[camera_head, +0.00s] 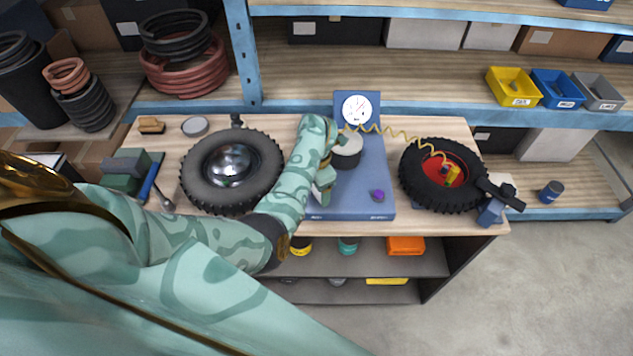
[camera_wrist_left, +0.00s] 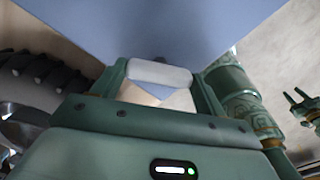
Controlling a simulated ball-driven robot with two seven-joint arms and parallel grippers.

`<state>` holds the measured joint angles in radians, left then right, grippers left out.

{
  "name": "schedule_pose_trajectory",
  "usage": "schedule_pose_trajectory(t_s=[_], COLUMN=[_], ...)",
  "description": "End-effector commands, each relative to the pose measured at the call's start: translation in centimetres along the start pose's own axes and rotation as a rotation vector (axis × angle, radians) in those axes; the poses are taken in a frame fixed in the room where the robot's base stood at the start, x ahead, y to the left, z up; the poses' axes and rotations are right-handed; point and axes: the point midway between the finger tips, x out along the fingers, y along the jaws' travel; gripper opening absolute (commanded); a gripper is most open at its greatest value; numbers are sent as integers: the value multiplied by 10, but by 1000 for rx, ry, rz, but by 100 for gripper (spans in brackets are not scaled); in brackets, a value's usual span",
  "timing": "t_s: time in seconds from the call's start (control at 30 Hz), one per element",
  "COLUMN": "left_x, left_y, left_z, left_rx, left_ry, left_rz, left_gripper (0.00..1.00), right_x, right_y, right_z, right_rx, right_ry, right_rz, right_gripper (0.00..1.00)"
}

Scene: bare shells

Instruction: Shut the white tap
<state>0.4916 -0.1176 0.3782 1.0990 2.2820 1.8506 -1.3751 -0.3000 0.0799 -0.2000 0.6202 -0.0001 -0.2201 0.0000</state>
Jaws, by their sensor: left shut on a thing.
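My left gripper (camera_head: 325,187) is over the left front part of a blue board (camera_head: 352,205) on the workbench. In the left wrist view my left gripper (camera_wrist_left: 160,88) is shut on a pale, rounded bar, which I take to be the white tap (camera_wrist_left: 160,72). The bar lies crosswise between the fingers, close to the blue surface. In the head view the gripper and forearm hide most of the tap, and I cannot tell its angle. A small green pronged shape at the wrist view's right edge may be my right gripper (camera_wrist_left: 305,108); its jaws are unclear.
The board also carries a gauge (camera_head: 357,109), a drum with a pale top (camera_head: 346,150) and a purple knob (camera_head: 377,195). A yellow coiled hose (camera_head: 397,131) runs to a tyre with a red hub (camera_head: 441,176). Another tyre (camera_head: 205,195) lies left of my forearm.

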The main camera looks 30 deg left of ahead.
Motion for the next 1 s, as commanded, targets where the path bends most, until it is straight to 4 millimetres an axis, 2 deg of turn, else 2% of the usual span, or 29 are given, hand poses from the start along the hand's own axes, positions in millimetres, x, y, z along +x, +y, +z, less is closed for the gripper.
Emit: schedule_pose_trajectory(t_s=[0.5, 1.0], left_x=[-2, -2], left_y=[0, 0], left_z=[1, 2], left_rx=[403, 524], left_ry=[-3, -4], left_rz=[1, 1], left_gripper=[50, 50], right_x=[-21, -25], right_y=[1, 1], right_z=[-3, -3], right_rx=[0, 0], right_ry=[1, 1], right_rz=[0, 0], right_gripper=[36, 36])
